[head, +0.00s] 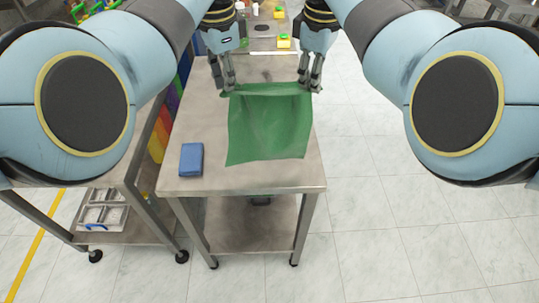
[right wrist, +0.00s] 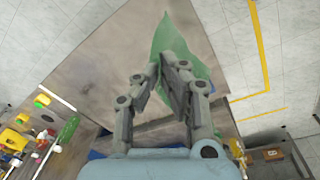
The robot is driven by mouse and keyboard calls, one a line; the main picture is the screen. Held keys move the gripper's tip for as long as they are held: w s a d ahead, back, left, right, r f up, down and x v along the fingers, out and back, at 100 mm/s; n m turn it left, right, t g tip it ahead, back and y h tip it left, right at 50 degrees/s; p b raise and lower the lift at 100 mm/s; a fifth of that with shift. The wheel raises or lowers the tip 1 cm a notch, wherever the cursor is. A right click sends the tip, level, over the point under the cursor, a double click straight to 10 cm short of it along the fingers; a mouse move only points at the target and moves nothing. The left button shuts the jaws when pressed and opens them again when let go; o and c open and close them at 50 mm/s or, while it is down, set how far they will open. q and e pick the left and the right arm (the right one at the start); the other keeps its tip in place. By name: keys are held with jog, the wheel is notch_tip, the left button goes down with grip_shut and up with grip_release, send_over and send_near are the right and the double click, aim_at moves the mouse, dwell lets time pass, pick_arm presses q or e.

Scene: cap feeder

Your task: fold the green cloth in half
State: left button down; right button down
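My left gripper (head: 227,90) is shut on the far left corner. My right gripper (head: 311,88) is shut on the far right corner. In the right wrist view the fingertips of the right gripper (right wrist: 168,62) come together on the cloth (right wrist: 178,38), and the fingers hide part of it. The far edge looks slightly raised; its exact height is hard to tell.
A folded blue cloth (head: 191,160) lies on the steel table (head: 240,180), left of the green cloth. A lower cart (head: 100,215) with a tray stands at left. Behind, small yellow and green items (head: 284,42) stand on another surface. The table's front strip is clear.

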pick_arm(q)
jog(key=shift+r, duration=0.65)
pick_arm(e)
jog(key=shift+r, duration=0.65)
pick_arm(q)
jog(key=shift+f, duration=0.1)
pick_arm(e)
jog(key=shift+f, duration=0.1)
